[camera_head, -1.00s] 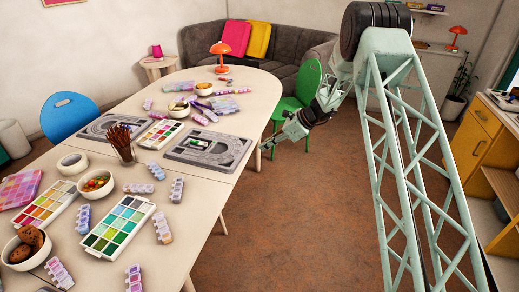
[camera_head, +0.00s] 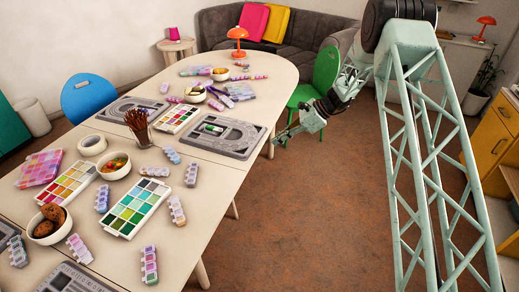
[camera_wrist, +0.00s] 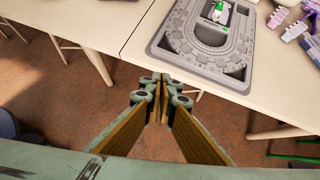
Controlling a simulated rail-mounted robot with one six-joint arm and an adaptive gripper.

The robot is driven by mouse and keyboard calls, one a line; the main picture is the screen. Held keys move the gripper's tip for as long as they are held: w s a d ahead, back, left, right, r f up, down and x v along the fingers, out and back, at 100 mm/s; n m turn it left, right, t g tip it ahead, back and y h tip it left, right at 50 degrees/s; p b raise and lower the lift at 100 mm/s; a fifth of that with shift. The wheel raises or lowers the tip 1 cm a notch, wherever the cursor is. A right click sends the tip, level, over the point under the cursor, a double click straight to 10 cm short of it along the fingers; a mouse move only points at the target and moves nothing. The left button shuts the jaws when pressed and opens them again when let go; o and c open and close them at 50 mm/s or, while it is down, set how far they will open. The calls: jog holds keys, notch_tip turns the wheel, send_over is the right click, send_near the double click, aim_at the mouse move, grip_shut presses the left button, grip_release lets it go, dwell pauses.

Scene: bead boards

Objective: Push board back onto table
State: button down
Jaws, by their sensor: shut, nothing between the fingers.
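A grey bead board (camera_head: 228,148) lies at the right edge of the pale table, its outer side close along that edge. In the wrist view the board (camera_wrist: 180,45) fills the upper middle, with a small white and green item in its recess. I cannot tell exactly how far the board overhangs. My gripper (camera_head: 280,140) is off the table, just right of the board, above open floor. In the wrist view its fingers (camera_wrist: 159,110) are shut and empty, below the board's near edge and apart from it.
A green chair (camera_head: 322,75) stands behind my gripper.

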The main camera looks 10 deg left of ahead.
aim_at(246, 158)
jog(key=shift+s+n+g, duration=0.3)
jog(key=shift+s+n, duration=0.1)
jog(key=shift+s, duration=0.35)
jog(key=shift+a+f, duration=0.1)
jog(key=shift+f, duration=0.05)
jog(key=b+x, duration=0.1)
jog(key=x, duration=0.9)
jog(key=shift+b, duration=0.3)
jog(key=a, duration=0.2)
jog(key=shift+s+a, duration=0.15)
jog(key=shift+a, duration=0.15)
jog(key=shift+a+b, duration=0.3)
jog(key=shift+a, duration=0.3)
